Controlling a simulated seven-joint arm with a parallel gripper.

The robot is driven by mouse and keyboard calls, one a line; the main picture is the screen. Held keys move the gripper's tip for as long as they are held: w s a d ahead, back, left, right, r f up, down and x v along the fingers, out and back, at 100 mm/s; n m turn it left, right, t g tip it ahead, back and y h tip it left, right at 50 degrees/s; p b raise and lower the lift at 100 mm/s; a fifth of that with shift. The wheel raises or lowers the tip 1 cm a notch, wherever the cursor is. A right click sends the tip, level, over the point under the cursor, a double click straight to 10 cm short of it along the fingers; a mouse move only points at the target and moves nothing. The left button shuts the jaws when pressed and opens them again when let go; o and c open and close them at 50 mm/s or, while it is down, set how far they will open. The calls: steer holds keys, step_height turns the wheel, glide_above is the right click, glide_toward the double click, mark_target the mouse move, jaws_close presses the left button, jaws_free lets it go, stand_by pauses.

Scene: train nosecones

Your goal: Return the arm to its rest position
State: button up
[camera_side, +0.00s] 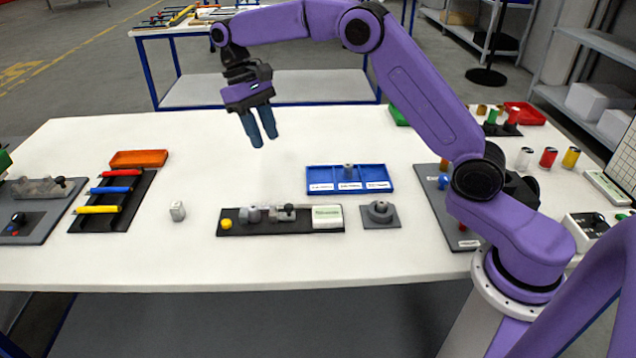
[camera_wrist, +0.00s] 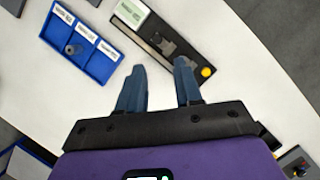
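My gripper (camera_side: 264,142) hangs in the air above the white table, fingers pointing down, well above everything on it. In the wrist view its two blue fingers (camera_wrist: 160,76) are apart with nothing between them. A blue three-compartment tray (camera_side: 350,190) has a grey part (camera_side: 348,171) standing in its middle compartment; the tray (camera_wrist: 100,66) also shows at the upper left of the wrist view. A black board (camera_side: 262,229) carries grey fixtures, a yellow knob (camera_side: 227,224) and a white-and-green box (camera_side: 327,217).
A grey base with a round part (camera_side: 380,212) sits right of the board. A black rack (camera_side: 113,200) holds coloured rods beside an orange tray (camera_side: 139,158). Red, green and yellow cylinders stand at the right. The table's middle-back is clear.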

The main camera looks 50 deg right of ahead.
steer(key=s+a+r+n+t, duration=0.2)
steer(key=s+a+n, duration=0.1)
steer(key=s, duration=0.7)
steer(key=s+d+f+n, duration=0.1)
steer(key=s+d+n, duration=0.1)
steer(key=s, duration=0.6)
steer(key=s+d+f+n+t, duration=0.1)
steer(key=s+d+f+n, duration=0.1)
steer(key=s, duration=0.7)
steer(key=s+d+f+n+t, duration=0.1)
steer(key=s+d+n, duration=0.2)
steer(key=s, duration=0.6)
steer(key=shift+s+d+f+n+y, duration=0.15)
steer(key=shift+d+f+n+y, duration=0.2)
steer(key=shift+n, duration=0.45)
